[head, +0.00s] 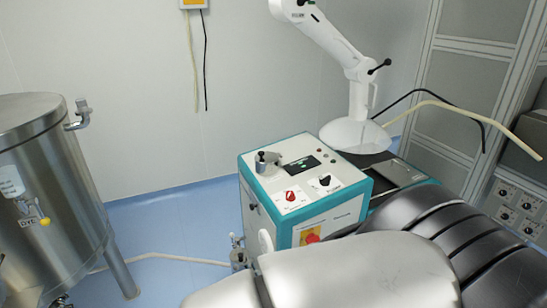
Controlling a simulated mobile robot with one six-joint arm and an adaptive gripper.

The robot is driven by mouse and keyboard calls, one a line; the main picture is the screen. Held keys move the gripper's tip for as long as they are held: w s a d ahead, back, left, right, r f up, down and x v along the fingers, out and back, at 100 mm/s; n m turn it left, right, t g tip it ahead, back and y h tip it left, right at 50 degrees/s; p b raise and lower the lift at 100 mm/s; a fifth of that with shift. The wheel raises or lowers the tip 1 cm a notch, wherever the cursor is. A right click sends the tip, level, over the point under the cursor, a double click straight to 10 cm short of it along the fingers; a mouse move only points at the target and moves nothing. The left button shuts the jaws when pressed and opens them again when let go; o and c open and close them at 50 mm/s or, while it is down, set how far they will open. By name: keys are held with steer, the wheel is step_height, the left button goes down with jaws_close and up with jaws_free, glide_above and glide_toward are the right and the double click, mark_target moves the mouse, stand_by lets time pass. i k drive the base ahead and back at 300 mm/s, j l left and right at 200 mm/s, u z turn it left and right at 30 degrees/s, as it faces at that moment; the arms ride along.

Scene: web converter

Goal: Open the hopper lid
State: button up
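No part is plainly marked as the hopper lid. A white and teal machine (310,190) stands in the middle, with knobs and a small display on its top. On its far right part lies a dark flat panel (400,172), which looks closed; I cannot tell whether it is the lid. A pale, clear-looking hood (355,136) hangs over that part and hides some of it. A steel tank (45,190) at the left has a flat top (28,108) that looks shut. My gripper is not in view.
A white jointed extraction arm (335,42) reaches down to the hood. My own large grey links fill the bottom foreground and hide the machine's lower right. Grey cabinets (470,90) stand at the right. Cables arc beside the hood.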

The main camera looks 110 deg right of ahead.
mark_target(400, 173)
steer(key=z, duration=4.75)
steer(key=i+l, duration=0.15)
steer(key=i, duration=0.55)
steer(key=i+l, duration=0.15)
steer(key=i, duration=0.55)
steer(key=i+l, duration=0.15)
steer(key=i, duration=0.55)
steer(key=i+l, duration=0.15)
steer(key=i, duration=0.55)
